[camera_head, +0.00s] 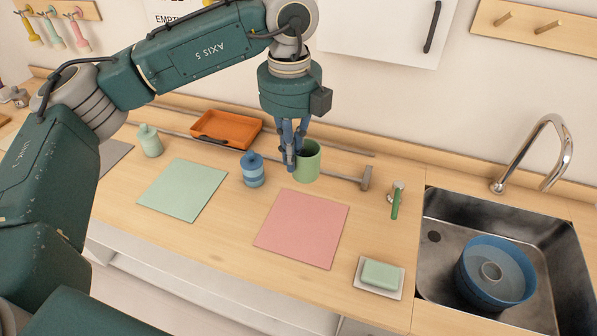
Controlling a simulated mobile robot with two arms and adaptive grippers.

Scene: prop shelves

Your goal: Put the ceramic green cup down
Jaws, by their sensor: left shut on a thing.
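The ceramic green cup (308,163) is upright in the middle of the head view, just behind the pink mat's far edge. My left gripper (290,160) points down at the cup's left side, with its blue fingers shut on the cup's wall. The fingers cover part of the cup's left rim. I cannot tell whether the cup's base touches the counter. My right gripper is not in view.
A blue bottle (252,170) stands close left of the cup. A pink mat (302,228) and a green mat (183,190) lie bare. An orange tray (227,130) and a hammer (366,178) lie behind. A sink (440,262) with blue bowls (493,272) is at right.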

